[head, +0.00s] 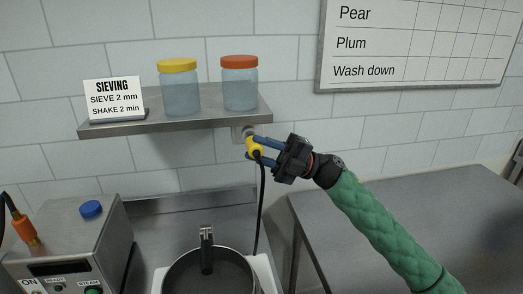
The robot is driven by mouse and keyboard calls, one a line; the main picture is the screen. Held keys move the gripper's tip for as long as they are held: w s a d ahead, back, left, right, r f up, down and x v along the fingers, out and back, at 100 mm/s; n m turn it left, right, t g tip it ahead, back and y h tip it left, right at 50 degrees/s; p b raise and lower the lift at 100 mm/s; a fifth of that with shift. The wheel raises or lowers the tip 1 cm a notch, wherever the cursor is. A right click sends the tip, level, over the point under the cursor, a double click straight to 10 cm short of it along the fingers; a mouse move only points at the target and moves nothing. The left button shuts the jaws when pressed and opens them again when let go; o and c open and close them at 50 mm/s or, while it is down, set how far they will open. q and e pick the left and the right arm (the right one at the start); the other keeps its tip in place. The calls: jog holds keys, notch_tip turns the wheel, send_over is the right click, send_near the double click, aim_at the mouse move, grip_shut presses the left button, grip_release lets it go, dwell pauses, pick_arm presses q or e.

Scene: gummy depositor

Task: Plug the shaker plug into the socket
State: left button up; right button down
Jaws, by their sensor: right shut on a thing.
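The yellow shaker plug (253,147) is held in my right gripper (251,148), just below the shelf's right part. Its black cable hangs down from it toward the pot. The socket (238,135) is a light grey piece on the wall under the shelf, partly hidden by the plug and gripper. The plug's front end is at or very near the socket; I cannot tell whether it is inserted. My left gripper does not show.
A metal shelf (180,121) carries a yellow-lidded jar (179,90), a red-lidded jar (240,87) and a sieving sign (114,99). Below are a metal pot (208,262) with an upright handle and a control box (66,240). The right table (420,200) is bare.

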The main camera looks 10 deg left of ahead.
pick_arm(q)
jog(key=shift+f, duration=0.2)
pick_arm(e)
jog(key=shift+w+a, duration=0.2)
jog(key=shift+w, duration=0.25)
jog(key=shift+w+a+b, duration=0.3)
jog(key=shift+w+b, duration=0.25)
jog(key=shift+w, duration=0.2)
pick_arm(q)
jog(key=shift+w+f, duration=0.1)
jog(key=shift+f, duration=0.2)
pick_arm(e)
jog(key=c, duration=1)
grip_release()
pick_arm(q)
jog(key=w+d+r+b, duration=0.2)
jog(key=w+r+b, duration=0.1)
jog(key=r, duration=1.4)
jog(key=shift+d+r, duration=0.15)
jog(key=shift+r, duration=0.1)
pick_arm(e)
jog(key=v, duration=0.8)
jog(key=shift+a, duration=0.1)
